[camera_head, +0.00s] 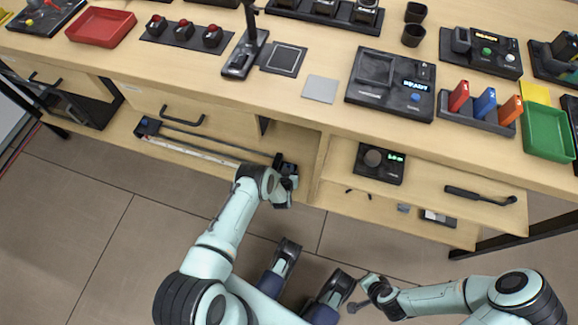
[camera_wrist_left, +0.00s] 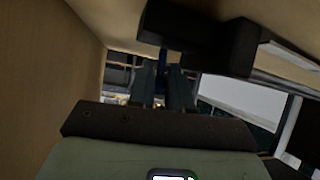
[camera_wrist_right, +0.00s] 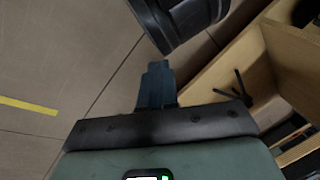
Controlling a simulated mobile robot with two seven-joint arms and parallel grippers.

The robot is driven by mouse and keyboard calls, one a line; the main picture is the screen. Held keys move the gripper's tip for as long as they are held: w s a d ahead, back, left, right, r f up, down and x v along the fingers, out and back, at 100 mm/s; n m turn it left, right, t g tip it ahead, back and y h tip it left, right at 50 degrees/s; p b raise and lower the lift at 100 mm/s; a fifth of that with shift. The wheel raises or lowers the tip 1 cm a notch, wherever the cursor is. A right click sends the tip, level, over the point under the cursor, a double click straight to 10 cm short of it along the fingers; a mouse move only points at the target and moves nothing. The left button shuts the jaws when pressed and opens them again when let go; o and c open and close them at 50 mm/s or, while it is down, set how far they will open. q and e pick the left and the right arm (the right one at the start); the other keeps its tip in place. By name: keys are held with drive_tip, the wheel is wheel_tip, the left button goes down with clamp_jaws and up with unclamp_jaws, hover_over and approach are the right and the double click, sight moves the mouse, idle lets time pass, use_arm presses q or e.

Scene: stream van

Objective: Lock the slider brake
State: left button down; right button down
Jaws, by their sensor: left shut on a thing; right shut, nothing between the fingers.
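The slider is a long rail with a pale scale (camera_head: 195,150) in the open lower bay under the counter, with a dark carriage block (camera_head: 288,168) near its right end. My left gripper (camera_head: 284,192) is at the carriage. In the left wrist view the fingers (camera_wrist_left: 164,88) are closed around a thin dark-blue post (camera_wrist_left: 163,58), seemingly the brake lever, below the black carriage block (camera_wrist_left: 200,38). Fingers and gripper body hide most of it, so I cannot tell its setting. My right gripper (camera_head: 356,306) is shut and empty, low over the floor; its fingers (camera_wrist_right: 156,85) show together.
A wooden partition (camera_head: 318,165) stands just right of the carriage. A dark device with a knob (camera_head: 379,163) sits on the shelf to its right. The counter (camera_head: 290,100) above carries several devices. Open floor (camera_head: 100,200) lies in front.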

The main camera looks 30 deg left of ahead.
use_arm(q)
drive_tip(key=shift+s+d+f+t+y+b, duration=0.15)
drive_tip(key=shift+s+f+t+b, duration=0.15)
drive_tip(key=shift+t, duration=0.25)
drive_tip(key=shift+s+a+f+t+y+b, duration=0.1)
drive_tip(key=shift+s+f+t+y+b, duration=0.1)
drive_tip(key=shift+t+b, duration=0.25)
use_arm(e)
drive_tip(key=shift+w+d+f+t, duration=0.15)
drive_tip(key=shift+w+d+f, duration=0.25)
drive_tip(key=shift+w, duration=0.25)
drive_tip(key=shift+w+d+f+t, duration=0.15)
drive_tip(key=shift+w+d+f, duration=0.15)
drive_tip(key=shift+w+f, duration=0.25)
drive_tip(key=shift+r, duration=0.1)
use_arm(q)
drive_tip(key=c, duration=1.1)
unclamp_jaws()
drive_tip(key=shift+w, duration=0.1)
use_arm(e)
drive_tip(key=shift+w, duration=0.1)
use_arm(q)
drive_tip(key=shift+r, duration=0.1)
